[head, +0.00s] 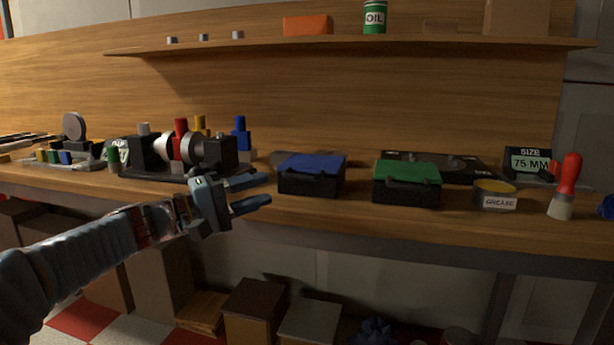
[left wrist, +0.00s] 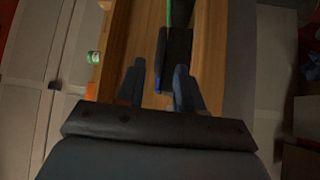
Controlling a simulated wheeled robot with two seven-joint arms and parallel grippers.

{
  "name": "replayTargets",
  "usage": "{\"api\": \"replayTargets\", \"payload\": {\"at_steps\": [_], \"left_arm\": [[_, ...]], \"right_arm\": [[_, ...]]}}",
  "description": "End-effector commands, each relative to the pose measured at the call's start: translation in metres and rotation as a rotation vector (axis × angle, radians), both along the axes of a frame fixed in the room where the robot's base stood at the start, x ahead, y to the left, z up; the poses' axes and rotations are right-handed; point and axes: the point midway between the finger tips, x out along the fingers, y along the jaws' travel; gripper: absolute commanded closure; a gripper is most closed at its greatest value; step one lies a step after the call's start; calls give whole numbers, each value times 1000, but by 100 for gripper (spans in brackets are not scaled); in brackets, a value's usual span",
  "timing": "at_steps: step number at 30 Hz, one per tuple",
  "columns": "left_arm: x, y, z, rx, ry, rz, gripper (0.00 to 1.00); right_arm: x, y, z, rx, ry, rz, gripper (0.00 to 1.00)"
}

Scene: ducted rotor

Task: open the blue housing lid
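The blue housing lid (head: 313,162) is down on its black box (head: 309,183), which stands near the front edge of the bench. A dark front latch or handle shows below the lid. My left gripper (head: 262,190) is open and empty, just left of the box, with its fingers pointing at the box's left side. In the left wrist view the left gripper (left wrist: 160,75) shows its two fingers apart. The dark box (left wrist: 178,50) with a thin blue lid edge (left wrist: 158,80) lies ahead between and beyond the fingertips. I cannot tell whether they touch it. My right gripper is not in view.
A black box with a green lid (head: 407,172) stands to the right, then a grease tin (head: 495,194) and a red-handled brush (head: 566,186). A rotor fixture (head: 180,152) with coloured pegs stands left, behind my gripper. A shelf (head: 350,45) hangs above.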

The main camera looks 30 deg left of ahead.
Motion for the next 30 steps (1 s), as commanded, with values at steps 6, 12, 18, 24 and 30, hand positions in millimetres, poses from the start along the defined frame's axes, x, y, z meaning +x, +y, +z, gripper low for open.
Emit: {"api": "replayTargets", "payload": {"at_steps": [6,12,18,24,30], "left_arm": [[44,-28,7,0,2,-4,64],[71,-45,10,0,1,-2,64],[81,-51,11,0,1,0,64],[82,-51,11,0,1,0,64],[82,-51,11,0,1,0,88]], "right_arm": [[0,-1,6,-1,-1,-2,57],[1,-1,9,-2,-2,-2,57],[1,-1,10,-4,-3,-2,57],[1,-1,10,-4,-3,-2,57],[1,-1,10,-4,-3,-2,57]]}}
